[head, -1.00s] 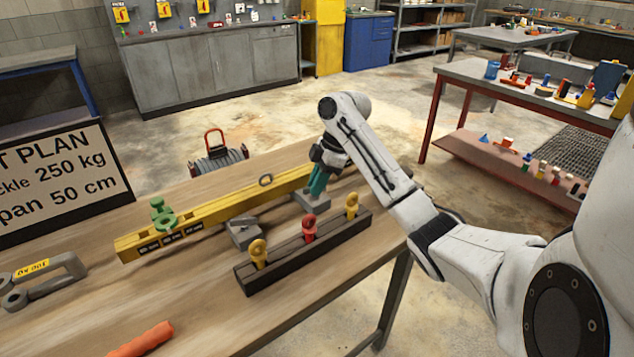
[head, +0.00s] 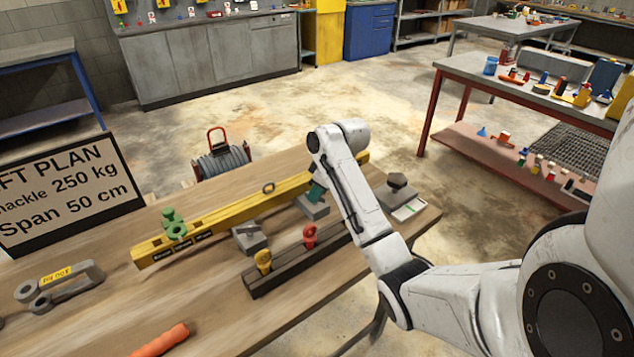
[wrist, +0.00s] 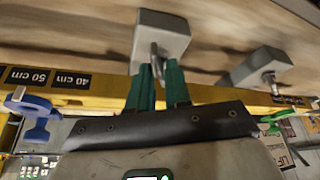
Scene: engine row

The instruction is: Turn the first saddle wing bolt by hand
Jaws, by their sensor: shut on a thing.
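A grey saddle block (head: 313,208) sits on the bench along the near side of the yellow beam (head: 215,218). My gripper (head: 316,192), with teal fingers, is at its top, partly hidden by my arm. In the wrist view the fingers (wrist: 158,82) are shut on the thin upright metal wing bolt (wrist: 155,53) of this block (wrist: 162,32). A second saddle block (head: 249,238) stands to the left with its own bolt, free; its bolt (wrist: 269,80) shows at the right in the wrist view.
A dark rack (head: 292,268) with yellow and red eye bolts stands close in front of the blocks. A green clamp (head: 174,225) is on the beam's left end; a blue clamp (wrist: 38,118) shows in the wrist view. A shackle (head: 60,285) lies at left.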

